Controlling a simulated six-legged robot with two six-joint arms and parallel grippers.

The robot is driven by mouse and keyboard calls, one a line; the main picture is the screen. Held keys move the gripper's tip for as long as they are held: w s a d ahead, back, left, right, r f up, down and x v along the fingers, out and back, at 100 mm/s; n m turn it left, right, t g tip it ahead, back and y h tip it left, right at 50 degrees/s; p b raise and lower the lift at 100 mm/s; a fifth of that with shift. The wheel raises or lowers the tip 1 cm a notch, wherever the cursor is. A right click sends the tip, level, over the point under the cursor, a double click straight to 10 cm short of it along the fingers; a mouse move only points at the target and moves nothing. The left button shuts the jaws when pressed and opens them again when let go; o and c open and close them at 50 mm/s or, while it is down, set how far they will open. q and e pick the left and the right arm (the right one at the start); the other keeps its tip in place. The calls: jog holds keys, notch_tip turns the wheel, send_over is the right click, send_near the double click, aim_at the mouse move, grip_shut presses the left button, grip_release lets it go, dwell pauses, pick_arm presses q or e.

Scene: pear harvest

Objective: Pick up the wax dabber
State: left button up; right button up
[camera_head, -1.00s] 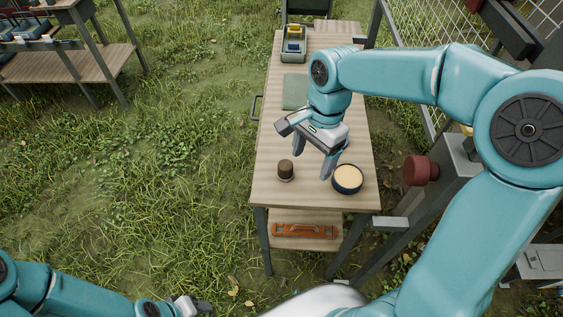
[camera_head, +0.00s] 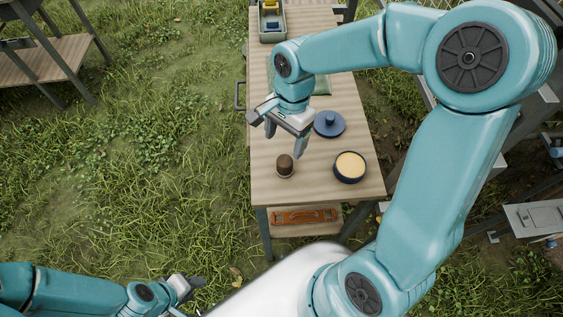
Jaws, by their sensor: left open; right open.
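The wax dabber (camera_head: 285,166) looks like a small dark brown knob with a pale base. It stands upright on the wooden table (camera_head: 263,190), left of a round dark tin (camera_head: 350,178) filled with pale yellow wax. My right gripper (camera_head: 285,143) is open and empty, pointing down just above and behind the dabber, apart from it. My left gripper (camera_head: 195,284) is open at the lower left, low over the grass and away from the table.
A blue round lid (camera_head: 329,124) with a knob lies behind the tin. A green cloth (camera_head: 321,86) lies further back, partly hidden by my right arm. A grey tray (camera_head: 270,32) stands at the far end. An orange tool (camera_head: 303,216) lies on the shelf below.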

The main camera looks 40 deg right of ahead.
aim_at(285, 161)
notch_tip(285, 161, down, 5)
jog(key=shift+s+a+r, duration=0.1)
jog(key=shift+a, duration=0.05)
jog(key=shift+s+a+f, duration=0.2)
jog(key=shift+f, duration=0.25)
notch_tip(285, 161, down, 4)
jog(key=shift+s+p, duration=0.15)
jog(key=shift+p, duration=0.3)
jog(key=shift+a+f, duration=0.1)
jog(key=shift+f, duration=0.25)
jog(key=shift+s+r, duration=0.1)
jog(key=shift+c, duration=0.9)
jog(key=c, duration=0.9)
